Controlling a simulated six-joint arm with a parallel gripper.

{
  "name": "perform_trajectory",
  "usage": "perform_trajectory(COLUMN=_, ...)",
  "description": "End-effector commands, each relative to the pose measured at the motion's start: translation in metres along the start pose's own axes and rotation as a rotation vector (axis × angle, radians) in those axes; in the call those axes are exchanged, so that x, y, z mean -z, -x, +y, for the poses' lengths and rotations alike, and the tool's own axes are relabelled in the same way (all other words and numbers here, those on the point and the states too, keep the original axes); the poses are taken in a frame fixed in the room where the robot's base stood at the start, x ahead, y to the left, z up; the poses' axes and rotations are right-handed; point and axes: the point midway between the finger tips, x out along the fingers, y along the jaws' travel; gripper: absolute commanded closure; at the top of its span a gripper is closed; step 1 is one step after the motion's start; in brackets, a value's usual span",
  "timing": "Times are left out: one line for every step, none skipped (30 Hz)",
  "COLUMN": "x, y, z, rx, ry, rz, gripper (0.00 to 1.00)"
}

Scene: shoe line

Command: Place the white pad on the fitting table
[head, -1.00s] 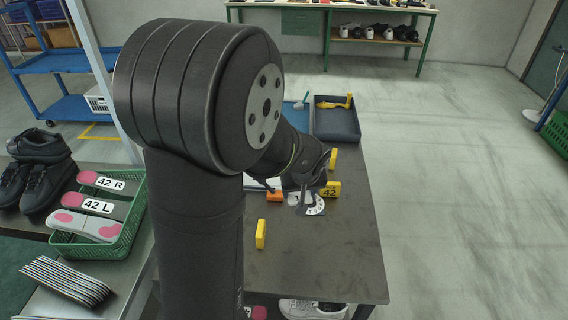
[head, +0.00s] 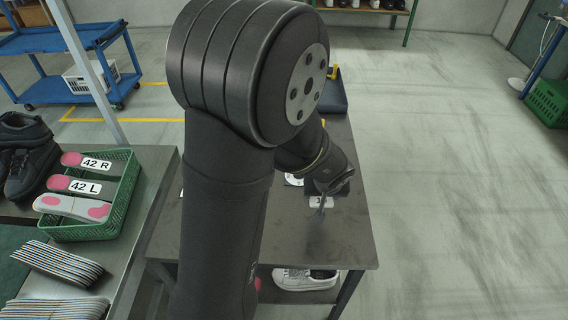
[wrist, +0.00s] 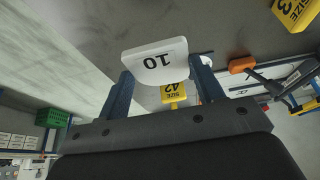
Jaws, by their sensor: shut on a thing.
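My gripper (wrist: 162,82) is shut on the white pad (wrist: 155,58), which carries a black "10" and sits between the two blue fingers in the wrist view. In the head view my gripper (head: 323,192) is over the dark fitting table (head: 343,238), with the pad (head: 321,202) showing pale below it. I cannot tell whether the pad touches the tabletop. My arm hides the table's left part.
A green crate (head: 128,205) with insoles stands left. White shoes (head: 303,279) sit under the table. The table's front right is clear.

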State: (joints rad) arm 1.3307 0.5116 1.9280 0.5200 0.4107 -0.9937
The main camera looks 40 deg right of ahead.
Motion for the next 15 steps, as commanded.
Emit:
perform_trajectory(x=0.004, y=-0.009, z=-0.009, rx=0.003, ry=0.007, rz=-0.002, gripper=0.62)
perform_trajectory(x=0.007, y=-0.015, z=-0.014, rx=0.004, ry=0.007, rz=-0.003, gripper=0.62)
perform_trajectory(x=0.011, y=-0.023, z=-0.021, rx=0.003, ry=0.008, rz=-0.002, gripper=0.62)
perform_trajectory(x=0.014, y=-0.029, z=-0.026, rx=0.004, ry=0.007, rz=-0.003, gripper=0.62)
perform_trajectory(x=0.017, y=-0.035, z=-0.031, rx=0.004, ry=0.007, rz=-0.003, gripper=0.62)
perform_trajectory(x=0.021, y=-0.043, z=-0.037, rx=0.003, ry=0.007, rz=-0.003, gripper=0.62)
perform_trajectory(x=0.024, y=-0.048, z=-0.043, rx=0.004, ry=0.008, rz=-0.003, gripper=0.62)
perform_trajectory(x=0.027, y=-0.053, z=-0.047, rx=0.003, ry=0.007, rz=-0.002, gripper=0.62)
perform_trajectory(x=0.030, y=-0.060, z=-0.053, rx=0.003, ry=0.007, rz=-0.003, gripper=0.62)
perform_trajectory(x=0.032, y=-0.064, z=-0.056, rx=0.003, ry=0.006, rz=-0.002, gripper=0.62)
perform_trajectory(x=0.035, y=-0.068, z=-0.060, rx=0.002, ry=0.006, rz=-0.002, gripper=0.62)
perform_trajectory(x=0.037, y=-0.073, z=-0.063, rx=0.001, ry=0.006, rz=-0.001, gripper=0.62)
perform_trajectory(x=0.039, y=-0.076, z=-0.066, rx=0.001, ry=0.005, rz=0.000, gripper=0.62)
perform_trajectory(x=0.040, y=-0.078, z=-0.068, rx=0.001, ry=0.005, rz=-0.001, gripper=0.62)
perform_trajectory(x=0.041, y=-0.081, z=-0.070, rx=0.001, ry=0.004, rz=-0.001, gripper=0.62)
